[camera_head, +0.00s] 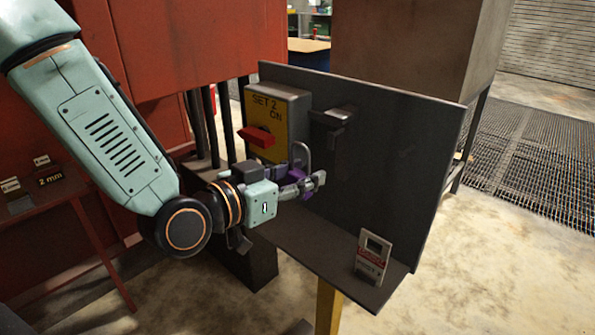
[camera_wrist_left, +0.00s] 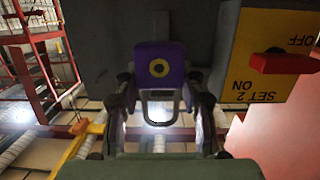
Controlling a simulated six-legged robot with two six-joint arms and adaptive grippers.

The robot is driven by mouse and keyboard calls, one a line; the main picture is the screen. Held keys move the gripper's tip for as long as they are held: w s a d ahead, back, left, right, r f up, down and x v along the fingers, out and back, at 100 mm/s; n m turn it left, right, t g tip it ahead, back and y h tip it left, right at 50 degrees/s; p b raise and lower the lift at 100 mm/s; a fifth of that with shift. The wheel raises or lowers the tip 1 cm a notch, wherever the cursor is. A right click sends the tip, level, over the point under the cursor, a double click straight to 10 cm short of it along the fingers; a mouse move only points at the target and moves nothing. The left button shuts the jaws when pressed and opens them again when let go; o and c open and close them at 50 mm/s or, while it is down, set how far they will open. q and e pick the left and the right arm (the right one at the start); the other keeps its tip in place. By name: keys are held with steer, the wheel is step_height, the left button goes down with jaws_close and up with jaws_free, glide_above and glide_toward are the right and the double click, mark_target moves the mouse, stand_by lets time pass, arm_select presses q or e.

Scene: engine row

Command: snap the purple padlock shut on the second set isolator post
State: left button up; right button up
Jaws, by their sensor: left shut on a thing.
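The purple padlock (camera_head: 303,194) is held between the fingers of my left gripper (camera_head: 305,186), with its grey shackle standing up. In the left wrist view the padlock (camera_wrist_left: 158,65) shows its purple body, with a yellow ring, between both fingers. I cannot tell whether the shackle is open or closed. The padlock is in front of the panel, below the SET 2 isolator box (camera_head: 292,110), which has a yellow face and a red handle (camera_head: 257,137). The handle also shows in the left wrist view (camera_wrist_left: 285,63). I cannot make out the isolator post clearly. My right gripper is not in view.
A dark upright panel (camera_head: 390,150) carries the isolator and a small grey bracket (camera_head: 335,116) to its right. A white and red danger tag (camera_head: 374,256) stands on the panel's lower shelf. A red cabinet (camera_head: 190,45) is behind my arm.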

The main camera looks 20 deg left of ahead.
arm_select(q)
steer(key=shift+w+a+r, duration=0.1)
steer(key=shift+a+r, duration=0.05)
steer(key=shift+r, duration=0.1)
steer(key=shift+s+a, duration=0.1)
steer(key=shift+s, duration=0.1)
steer(key=shift+s+r, duration=0.2)
steer(key=shift+s, duration=0.2)
steer(key=shift+w+d, duration=0.2)
steer(key=shift+w+f, duration=0.3)
steer(key=shift+w, duration=0.4)
steer(key=shift+b, duration=0.3)
steer(key=shift+d+r, duration=0.15)
steer(key=shift+r, duration=0.05)
steer(key=shift+b+x, duration=0.35)
steer(key=shift+x, duration=0.45)
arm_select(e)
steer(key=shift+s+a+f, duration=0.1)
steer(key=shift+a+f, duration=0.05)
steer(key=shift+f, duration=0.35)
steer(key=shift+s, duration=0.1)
